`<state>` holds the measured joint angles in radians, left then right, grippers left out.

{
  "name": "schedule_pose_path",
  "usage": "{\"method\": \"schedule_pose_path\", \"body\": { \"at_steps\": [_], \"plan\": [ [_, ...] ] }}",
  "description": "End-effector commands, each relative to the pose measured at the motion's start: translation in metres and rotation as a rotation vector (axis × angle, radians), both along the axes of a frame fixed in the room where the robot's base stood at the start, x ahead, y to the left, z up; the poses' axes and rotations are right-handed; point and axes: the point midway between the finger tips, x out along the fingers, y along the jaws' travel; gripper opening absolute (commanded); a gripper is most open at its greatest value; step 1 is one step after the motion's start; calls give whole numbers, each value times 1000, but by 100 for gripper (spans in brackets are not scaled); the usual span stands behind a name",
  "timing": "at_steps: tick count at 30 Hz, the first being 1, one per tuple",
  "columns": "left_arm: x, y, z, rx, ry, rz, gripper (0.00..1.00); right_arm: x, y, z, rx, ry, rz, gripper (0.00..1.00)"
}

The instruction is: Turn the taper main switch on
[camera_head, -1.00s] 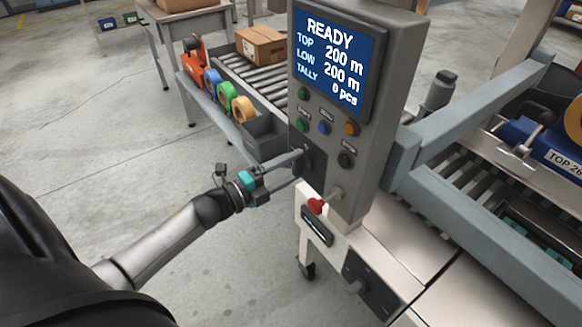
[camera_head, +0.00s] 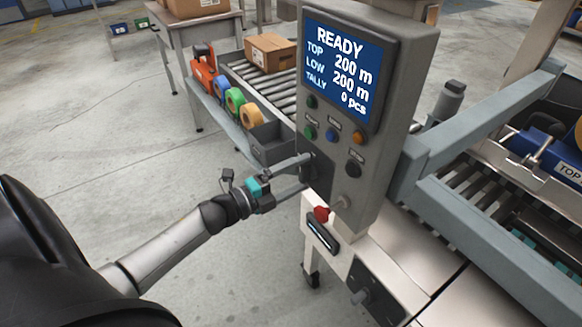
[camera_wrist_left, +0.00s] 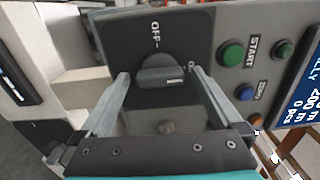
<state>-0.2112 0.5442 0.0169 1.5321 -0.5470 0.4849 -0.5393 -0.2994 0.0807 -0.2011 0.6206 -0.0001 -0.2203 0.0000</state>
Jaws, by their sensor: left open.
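The taper's grey control box (camera_head: 385,130) stands in the middle of the head view, its screen lit and reading READY. Low on its face is the main switch, a dark rotary knob (camera_wrist_left: 158,70) on a black plate (camera_wrist_left: 112,30). In the left wrist view the knob's white mark points right, toward a label starting with O, partly hidden by a finger, and away from OFF. My left gripper (camera_head: 306,173) is open, with one finger on each side of the knob (camera_wrist_left: 160,76), apart from it. In the head view the knob is hidden. My right gripper is out of view.
A red button (camera_head: 321,214) sticks out just below the gripper. Green (camera_wrist_left: 231,53), blue and orange buttons lie beside the switch. A roller conveyor (camera_head: 285,92) with a carton (camera_head: 271,52) and tape rolls (camera_head: 235,100) are behind. Bare floor lies left.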

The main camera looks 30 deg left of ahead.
Motion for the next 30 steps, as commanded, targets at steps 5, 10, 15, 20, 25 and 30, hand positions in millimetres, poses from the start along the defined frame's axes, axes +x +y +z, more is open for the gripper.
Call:
{"method": "schedule_pose_path", "body": {
  "at_steps": [5, 10, 15, 20, 25, 30],
  "plan": [
    [-11, 5, -1, 0, 3, 1, 100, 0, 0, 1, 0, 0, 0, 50],
    [-36, 15, -1, -1, 6, 2, 100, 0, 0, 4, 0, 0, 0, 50],
    [-66, 27, -1, 0, 5, 2, 100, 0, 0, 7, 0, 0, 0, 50],
    [-95, 39, -1, 0, 4, 2, 100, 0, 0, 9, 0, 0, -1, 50],
    [-121, 50, 0, 0, 2, 1, 100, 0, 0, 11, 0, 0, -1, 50],
    [-137, 56, 0, 0, 1, 0, 100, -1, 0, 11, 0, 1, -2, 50]
  ]
}}
